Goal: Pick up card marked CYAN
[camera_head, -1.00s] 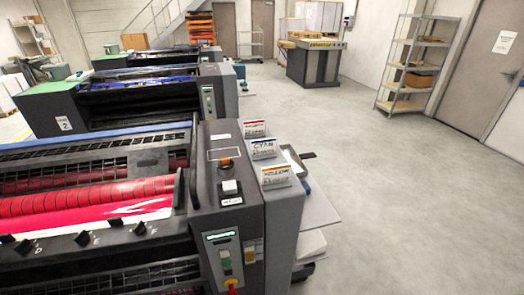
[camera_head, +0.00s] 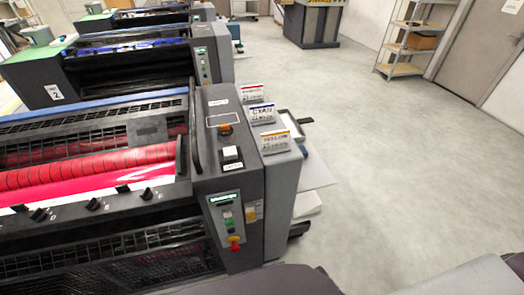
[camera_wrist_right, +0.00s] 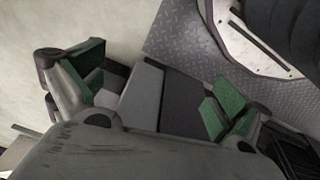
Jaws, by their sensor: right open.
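The card marked CYAN (camera_head: 262,114) is white with a blue stripe. It stands tilted on the grey side housing of the nearest press (camera_head: 230,176), in the middle of a row of three cards. A red-striped card (camera_head: 249,92) stands behind it and an orange-striped card marked YELLOW (camera_head: 275,140) in front. My right gripper (camera_wrist_right: 158,85) shows in the right wrist view with its green-padded fingers spread wide and nothing held between them. No card shows in that view. My left gripper is not in view.
More presses (camera_head: 140,65) stand behind. The floor (camera_head: 385,165) at the right is clear, with a shelf (camera_head: 415,40) against the wall.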

